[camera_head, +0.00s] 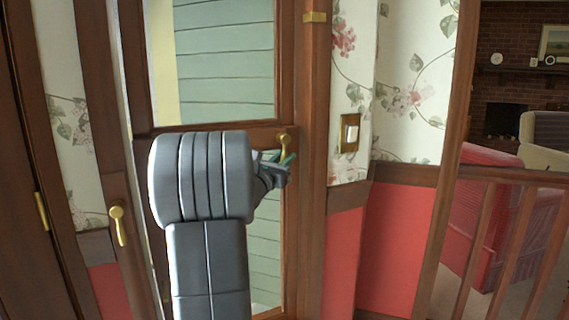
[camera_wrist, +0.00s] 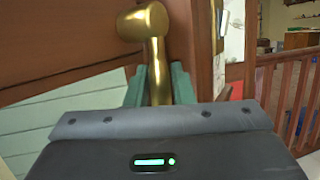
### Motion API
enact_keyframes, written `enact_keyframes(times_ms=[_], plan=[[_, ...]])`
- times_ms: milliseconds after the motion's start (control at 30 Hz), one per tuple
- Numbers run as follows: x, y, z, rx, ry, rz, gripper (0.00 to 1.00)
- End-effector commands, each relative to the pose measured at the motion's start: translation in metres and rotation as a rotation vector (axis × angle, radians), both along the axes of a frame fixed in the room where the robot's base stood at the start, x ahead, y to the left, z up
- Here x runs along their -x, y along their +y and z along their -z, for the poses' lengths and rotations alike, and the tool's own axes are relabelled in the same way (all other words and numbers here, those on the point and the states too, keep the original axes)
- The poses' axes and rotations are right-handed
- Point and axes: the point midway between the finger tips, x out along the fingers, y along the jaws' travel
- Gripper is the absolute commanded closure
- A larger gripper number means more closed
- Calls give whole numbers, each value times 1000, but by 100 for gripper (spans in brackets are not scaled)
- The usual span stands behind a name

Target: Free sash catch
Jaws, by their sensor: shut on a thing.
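The sash catch is a small brass catch (camera_head: 285,140) on the wooden frame of the window or glazed door. In the wrist view the brass catch (camera_wrist: 152,48) stands large, with a rounded head to the left on top and a shaft running down. My gripper (camera_head: 284,165) is at the catch, and in the wrist view my gripper (camera_wrist: 160,85) has its green fingers on either side of the shaft, shut on it. The lower end of the shaft is hidden behind my gripper body.
Another brass handle (camera_head: 118,222) is on the wood at the left. A light switch (camera_head: 350,132) is on the floral wall at the right. A wooden railing (camera_head: 515,225) and a red sofa (camera_head: 490,200) are farther right. My arm hides part of the lower pane.

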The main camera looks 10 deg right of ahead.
Motion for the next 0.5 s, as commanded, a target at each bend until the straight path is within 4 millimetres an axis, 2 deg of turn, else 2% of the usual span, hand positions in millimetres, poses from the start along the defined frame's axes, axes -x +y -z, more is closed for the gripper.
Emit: enact_keyframes(times_ms=[133,167,200,500], plan=[[1,-1,0,-1,0,3,100],[1,-1,0,0,0,2,73],[1,-1,0,0,0,2,69],[1,1,0,0,0,0,69]])
